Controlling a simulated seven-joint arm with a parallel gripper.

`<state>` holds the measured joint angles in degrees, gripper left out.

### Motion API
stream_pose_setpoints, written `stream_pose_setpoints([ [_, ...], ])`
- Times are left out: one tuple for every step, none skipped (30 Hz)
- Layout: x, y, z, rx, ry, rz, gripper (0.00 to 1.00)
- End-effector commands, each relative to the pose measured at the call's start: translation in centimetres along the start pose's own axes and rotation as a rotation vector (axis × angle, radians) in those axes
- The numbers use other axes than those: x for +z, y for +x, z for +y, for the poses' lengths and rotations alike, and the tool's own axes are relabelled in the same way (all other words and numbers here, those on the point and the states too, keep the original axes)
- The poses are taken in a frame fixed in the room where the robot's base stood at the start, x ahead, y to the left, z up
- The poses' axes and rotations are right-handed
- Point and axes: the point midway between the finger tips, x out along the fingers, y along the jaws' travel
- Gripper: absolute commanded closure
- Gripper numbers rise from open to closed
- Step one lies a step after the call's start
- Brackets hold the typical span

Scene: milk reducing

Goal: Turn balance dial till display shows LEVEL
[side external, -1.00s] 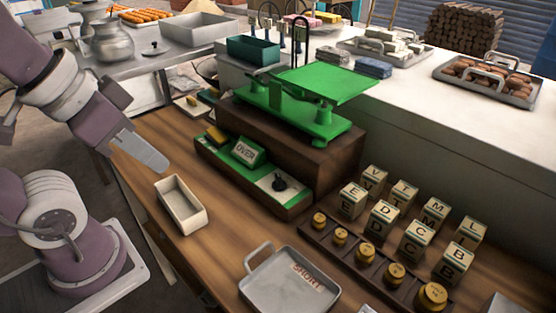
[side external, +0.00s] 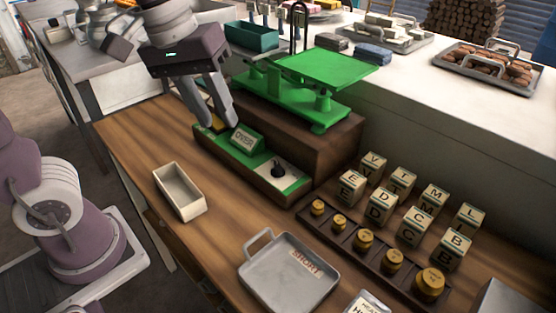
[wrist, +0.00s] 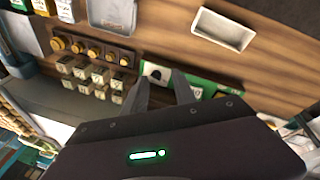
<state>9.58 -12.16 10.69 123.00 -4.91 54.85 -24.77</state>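The black balance dial (side external: 278,170) sits on a white plate at the right end of the green panel (side external: 225,148) on the scale's wooden base. The display (side external: 244,139) on that panel reads OVER. The green balance scale (side external: 305,95) stands on the wooden block behind. My gripper (side external: 212,122) is open and empty above the left end of the panel, left of the display and apart from the dial. In the wrist view, my two fingers (wrist: 161,90) are spread, with the dial (wrist: 156,74) on its white plate just beyond them.
A white empty tray (side external: 180,192) lies left of the panel. A metal pan marked SHORT (side external: 270,285) is in front. A rack of brass weights (side external: 365,240) and several lettered blocks (side external: 415,227) stand to the right. The bench's left part is clear.

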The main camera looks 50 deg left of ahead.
Motion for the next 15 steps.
stream_pose_setpoints([
  [-2.1, 2.1, 1.4, -0.039, -0.108, -0.054, 0.67],
  [-3.3, 3.3, 2.0, -0.064, -0.178, -0.074, 0.67],
  [-4.6, 5.0, 2.8, -0.098, -0.264, -0.095, 0.67],
  [-5.4, 6.2, 3.3, -0.126, -0.320, -0.104, 0.67],
  [-6.1, 7.4, 3.8, -0.150, -0.369, -0.110, 0.67],
  [-6.9, 8.8, 4.2, -0.181, -0.427, -0.113, 0.67],
  [-7.3, 9.8, 4.5, -0.201, -0.460, -0.114, 0.67],
  [-7.7, 10.5, 4.7, -0.218, -0.489, -0.112, 0.67],
  [-8.0, 11.3, 4.9, -0.234, -0.516, -0.111, 0.67],
  [-8.2, 11.7, 5.0, -0.243, -0.531, -0.109, 0.67],
  [-8.2, 12.1, 5.0, -0.249, -0.543, -0.109, 0.67],
  [-8.3, 12.5, 5.0, -0.254, -0.551, -0.108, 0.67],
  [-8.2, 12.9, 4.9, -0.256, -0.554, -0.108, 0.67],
  [-8.2, 13.4, 4.8, -0.257, -0.555, -0.108, 0.67],
  [-8.0, 14.1, 4.6, -0.257, -0.555, -0.109, 0.67],
])
